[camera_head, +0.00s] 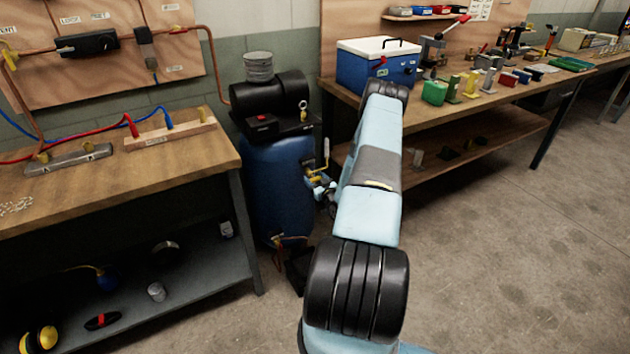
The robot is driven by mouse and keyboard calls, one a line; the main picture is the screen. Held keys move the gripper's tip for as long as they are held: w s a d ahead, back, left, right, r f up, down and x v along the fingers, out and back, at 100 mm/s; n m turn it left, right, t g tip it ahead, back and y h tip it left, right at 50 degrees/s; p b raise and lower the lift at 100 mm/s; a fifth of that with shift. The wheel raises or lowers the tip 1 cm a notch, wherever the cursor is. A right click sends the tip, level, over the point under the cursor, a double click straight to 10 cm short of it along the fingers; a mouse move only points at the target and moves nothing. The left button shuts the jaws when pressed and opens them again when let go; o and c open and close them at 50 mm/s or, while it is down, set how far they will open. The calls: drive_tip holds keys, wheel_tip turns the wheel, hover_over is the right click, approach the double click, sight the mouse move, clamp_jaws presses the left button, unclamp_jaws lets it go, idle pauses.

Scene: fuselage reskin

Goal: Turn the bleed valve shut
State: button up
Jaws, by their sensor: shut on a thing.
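A blue compressor tank (275,190) stands between the two benches. A yellow valve lever (322,168) shows at the tank's right side, near its upper half. My light blue arm reaches out over the floor, and its end bends back toward the tank. My gripper (319,182) is at the yellow lever and shut on it; the fingertips are small and partly hidden beside my arm. The valve body behind the gripper cannot be made out. A second small yellow-handled fitting (277,240) sits low on the tank, at a copper pipe, apart from my gripper.
A black motor (270,98) tops the tank. The left bench (110,185) holds red and blue hoses and a wooden block. The right bench (450,112) carries a blue cooler (375,68) and several small tools. The floor (500,250) at right is clear.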

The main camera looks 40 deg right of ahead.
drive_tip(key=shift+c, duration=0.3)
drive_tip(key=shift+m, duration=0.3)
drive_tip(key=m, duration=0.3)
drive_tip(key=shift+s+d+m, duration=0.1)
drive_tip(key=shift+m, duration=0.3)
drive_tip(key=m, duration=0.4)
drive_tip(key=shift+d+f+m, duration=0.1)
drive_tip(key=shift+m, duration=0.2)
drive_tip(key=m, duration=0.4)
drive_tip(key=shift+f+m, duration=0.1)
drive_tip(key=shift+m, duration=0.2)
drive_tip(key=m, duration=0.4)
drive_tip(key=shift+d+f, duration=0.1)
drive_tip(key=shift+s+m, duration=0.1)
drive_tip(key=shift+m, duration=0.2)
drive_tip(key=o, duration=0.8)
drive_tip(key=shift+f, duration=0.1)
drive_tip(key=shift+o, duration=1.2)
